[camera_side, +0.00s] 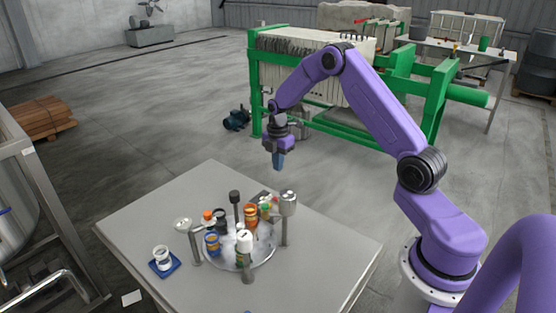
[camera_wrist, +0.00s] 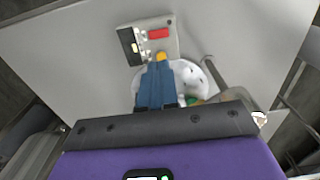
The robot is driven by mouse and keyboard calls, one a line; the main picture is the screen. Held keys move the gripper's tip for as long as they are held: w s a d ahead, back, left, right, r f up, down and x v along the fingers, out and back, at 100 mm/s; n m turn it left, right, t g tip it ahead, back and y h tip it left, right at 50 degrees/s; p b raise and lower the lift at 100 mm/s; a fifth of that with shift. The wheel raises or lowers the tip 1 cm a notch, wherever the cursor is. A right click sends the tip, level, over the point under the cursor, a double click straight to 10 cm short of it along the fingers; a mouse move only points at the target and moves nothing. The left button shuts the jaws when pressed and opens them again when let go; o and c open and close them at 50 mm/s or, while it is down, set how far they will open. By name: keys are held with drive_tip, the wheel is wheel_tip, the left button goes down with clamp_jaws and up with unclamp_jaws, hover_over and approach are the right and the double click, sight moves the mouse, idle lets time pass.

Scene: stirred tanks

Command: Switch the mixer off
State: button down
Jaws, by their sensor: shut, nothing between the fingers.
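A small grey control box (camera_wrist: 153,25) shows at the top of the wrist view. It has a red part (camera_wrist: 158,33), a black panel (camera_wrist: 129,44) and small light marks; which one is the off switch I cannot tell. My gripper (camera_side: 278,165) has blue fingers, shut and empty, pointing down in the air above the table's far side.
Metal posts stand around the plate, one with a grey cylinder top (camera_side: 288,200) and one with a shallow cup (camera_side: 183,224). A white jar (camera_side: 161,256) sits on a blue square at the left. The table's right front (camera_side: 330,255) is clear.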

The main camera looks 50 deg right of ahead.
drive_tip(key=shift+r, duration=0.7)
drive_tip(key=shift+s, duration=0.35)
drive_tip(key=shift+f, duration=0.1)
wheel_tip(320, 180, down, 14)
drive_tip(key=shift+r, duration=0.1)
idle(0.6)
